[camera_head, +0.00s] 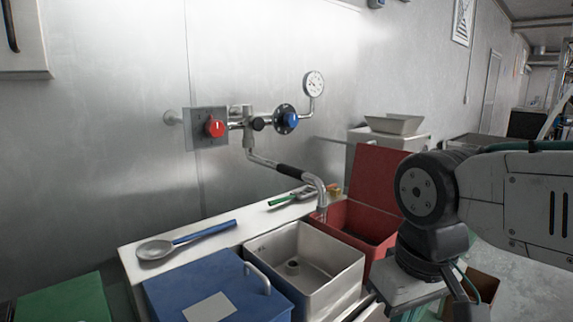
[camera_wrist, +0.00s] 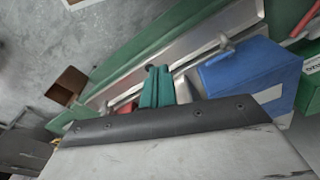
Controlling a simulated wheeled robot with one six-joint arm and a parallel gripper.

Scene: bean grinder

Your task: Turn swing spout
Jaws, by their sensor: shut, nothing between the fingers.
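The swing spout (camera_head: 264,161) is a bent metal pipe with a black grip sleeve (camera_head: 291,171). It hangs from the wall tap body (camera_head: 247,125) and reaches right, its end bending down at the near left edge of the open red box (camera_head: 374,221). A red knob (camera_head: 214,127) and a blue knob (camera_head: 287,119) flank the tap body. My gripper (camera_wrist: 157,72) shows in the wrist view as teal fingers close together, shut and empty. My arm is at the right in the head view, apart from the spout. I cannot make out the spout in the wrist view.
A metal sink box (camera_head: 337,269) stands between the red box and a blue lidded box (camera_head: 208,290). A ladle (camera_head: 187,239) and a green-handled tool (camera_head: 291,196) lie on the ledge behind. A pressure gauge (camera_head: 314,83) rises beside the blue knob. Space before the wall above the ledge is open.

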